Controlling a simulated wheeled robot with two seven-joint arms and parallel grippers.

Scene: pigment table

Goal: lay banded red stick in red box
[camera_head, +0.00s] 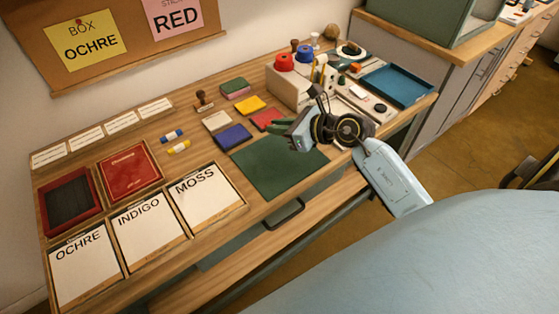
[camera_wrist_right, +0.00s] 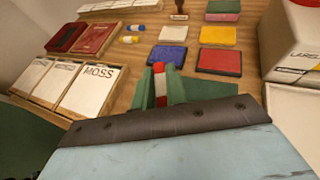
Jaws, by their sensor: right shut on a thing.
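My right gripper (camera_head: 283,127) is over the far right part of the green mat (camera_head: 275,168) in the head view. In the right wrist view its green fingers (camera_wrist_right: 160,88) are shut on a red stick with a white band (camera_wrist_right: 160,85). The stick is hidden or too small to make out in the head view. The open red box (camera_head: 52,204), with a dark inside, is at the table's left end. A red lid or closed case (camera_head: 130,172) lies just right of it. The box also shows at the upper left of the right wrist view (camera_wrist_right: 57,46). My left gripper is not in view.
A blue banded stick (camera_head: 171,135) and a yellow one (camera_head: 179,147) lie behind the cards marked OCHRE, INDIGO and MOSS (camera_head: 148,236). Several coloured pads (camera_head: 233,137), a stamp (camera_head: 204,100) and a pale box (camera_head: 287,88) stand farther back. A blue tray (camera_head: 397,85) is at right.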

